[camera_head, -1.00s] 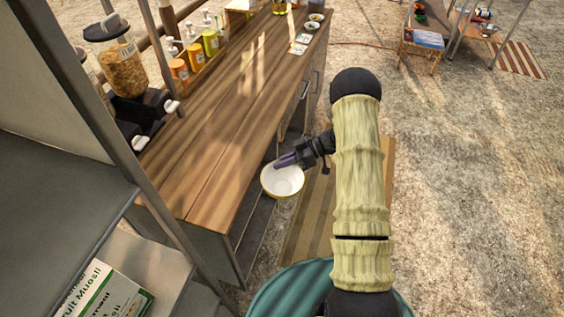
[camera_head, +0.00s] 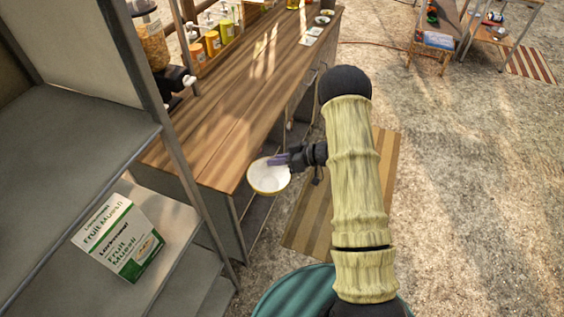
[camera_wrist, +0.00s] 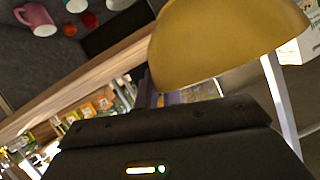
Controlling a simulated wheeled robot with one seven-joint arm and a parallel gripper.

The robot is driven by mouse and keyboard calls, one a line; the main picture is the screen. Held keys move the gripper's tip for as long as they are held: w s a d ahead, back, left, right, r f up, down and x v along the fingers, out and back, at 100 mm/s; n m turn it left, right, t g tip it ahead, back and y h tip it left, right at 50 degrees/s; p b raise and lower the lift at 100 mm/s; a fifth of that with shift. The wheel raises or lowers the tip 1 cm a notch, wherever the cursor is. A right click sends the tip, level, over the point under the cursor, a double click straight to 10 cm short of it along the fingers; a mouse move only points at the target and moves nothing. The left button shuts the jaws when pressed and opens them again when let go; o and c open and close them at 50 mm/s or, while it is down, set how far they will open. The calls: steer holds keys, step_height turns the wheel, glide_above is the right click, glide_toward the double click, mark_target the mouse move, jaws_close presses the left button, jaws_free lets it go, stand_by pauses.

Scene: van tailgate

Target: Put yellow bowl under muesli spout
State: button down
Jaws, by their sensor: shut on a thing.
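The yellow bowl (camera_head: 268,179) is white inside with a yellow outer rim. My gripper (camera_head: 281,160) is shut on its rim and holds it in the air by the counter's front edge. In the wrist view the bowl's yellow outside (camera_wrist: 225,40) fills the upper right. The muesli dispenser (camera_head: 152,45) stands on the far left of the counter, a clear container of muesli on a black base. A white-tipped part (camera_head: 189,80) sticks out from the dispenser's base toward the counter front. The shelf post partly hides the dispenser.
The wooden counter (camera_head: 225,110) is clear in its middle. Bottles (camera_head: 212,42) stand along its back. A grey shelf unit (camera_head: 75,140) with a Fruit Muesli box (camera_head: 118,238) stands at the left, its post (camera_head: 150,95) before the dispenser. A striped mat (camera_head: 315,222) lies on the ground.

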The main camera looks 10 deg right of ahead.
steer(key=shift+a+f+m+t+h, duration=0.1)
steer(key=shift+a+m+t+h, duration=0.5)
steer(key=shift+m+t, duration=0.4)
steer(key=shift+w+a+f+m+t+h, duration=0.15)
steer(key=shift+a+m+t+h, duration=0.1)
steer(key=shift+m+t, duration=0.2)
steer(key=shift+s+a+f+m+t+h, duration=0.15)
steer(key=shift+m+t+h, duration=0.1)
steer(key=shift+m+t, duration=0.2)
steer(key=shift+w+d+f+m+t+h, duration=0.1)
steer(key=shift+w+f+m+t+h, duration=0.1)
steer(key=shift+m+t+h, duration=0.3)
steer(key=shift+s+d+f+m+t+h, duration=0.1)
steer(key=shift+d+f+m+t+h, duration=0.15)
steer(key=shift+m+t+h, duration=0.3)
steer(key=shift+s+d+f+m+t+h, duration=0.1)
steer(key=shift+d+f+m+t+h, duration=0.2)
steer(key=shift+m, duration=0.35)
steer(key=s+d+f+m+t+h, duration=0.1)
steer(key=s+d+m+t+h, duration=0.1)
steer(key=s+d+m+h, duration=0.3)
steer(key=shift+s+d+f+m+h, duration=0.15)
steer(key=shift+d+f+m+h, duration=0.2)
steer(key=shift+d+m+h, duration=0.7)
steer(key=shift+d, duration=0.1)
